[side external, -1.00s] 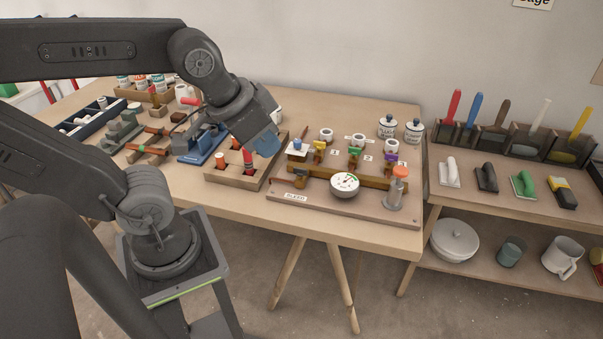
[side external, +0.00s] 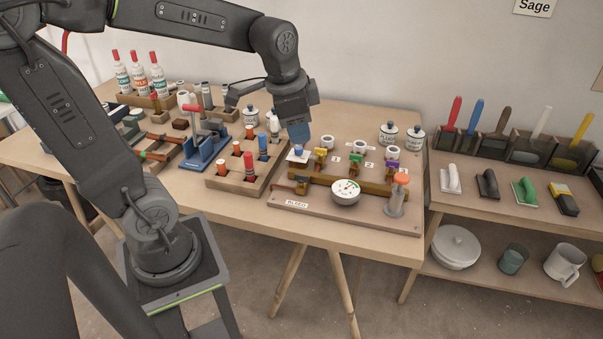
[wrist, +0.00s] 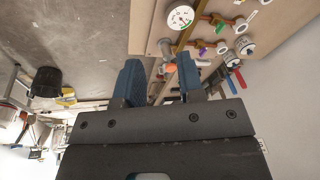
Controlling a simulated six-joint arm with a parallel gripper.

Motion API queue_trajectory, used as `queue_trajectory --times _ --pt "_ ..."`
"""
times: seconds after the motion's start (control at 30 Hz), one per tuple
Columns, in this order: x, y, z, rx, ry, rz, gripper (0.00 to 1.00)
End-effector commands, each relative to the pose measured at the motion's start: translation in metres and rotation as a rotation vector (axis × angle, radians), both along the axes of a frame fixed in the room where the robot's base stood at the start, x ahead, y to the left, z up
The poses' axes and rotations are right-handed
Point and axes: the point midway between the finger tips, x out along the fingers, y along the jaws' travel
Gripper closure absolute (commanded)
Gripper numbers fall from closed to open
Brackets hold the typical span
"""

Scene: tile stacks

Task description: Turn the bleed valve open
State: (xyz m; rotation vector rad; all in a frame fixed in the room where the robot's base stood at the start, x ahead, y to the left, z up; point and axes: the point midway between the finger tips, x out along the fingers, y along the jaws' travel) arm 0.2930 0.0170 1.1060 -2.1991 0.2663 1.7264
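The wooden valve board (side external: 350,215) lies on the bench with a brass manifold and a BLEED label (side external: 296,204) at its front left. A small brass-and-grey fitting (side external: 301,187) sits just behind that label and looks like the bleed valve; its handle is too small to read. My gripper (side external: 299,145) points down over the board's back left corner, above and behind the fitting. Its blue fingertips overlap the white plate (side external: 297,158) there, and contact cannot be told. In the wrist view, the fingers (wrist: 160,75) are apart with nothing held between them.
A dial gauge (side external: 345,191) stands at the front, also in the wrist view (wrist: 180,17). Yellow, green and purple valve handles (side external: 355,157) line the manifold. An orange-topped cylinder (side external: 398,195) stands right. A wooden peg tray (side external: 233,187) lies close left of the board.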

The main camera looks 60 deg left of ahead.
Motion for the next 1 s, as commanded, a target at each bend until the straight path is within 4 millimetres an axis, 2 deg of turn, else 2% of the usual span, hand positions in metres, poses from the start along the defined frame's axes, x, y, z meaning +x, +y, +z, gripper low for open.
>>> queue_trajectory --times 0.03,0.2,0.4,0.67,1.0 --pt "0.015 0.017 -0.010 0.009 0.050 -0.045 0.65" --pt "0.048 0.066 -0.043 0.017 0.172 -0.229 0.65" --pt "0.065 0.103 -0.073 0.000 0.245 -0.373 0.65" --pt "0.067 0.111 -0.093 -0.007 0.262 -0.413 0.65" --pt "0.067 0.110 -0.160 -0.009 0.264 -0.413 0.65"
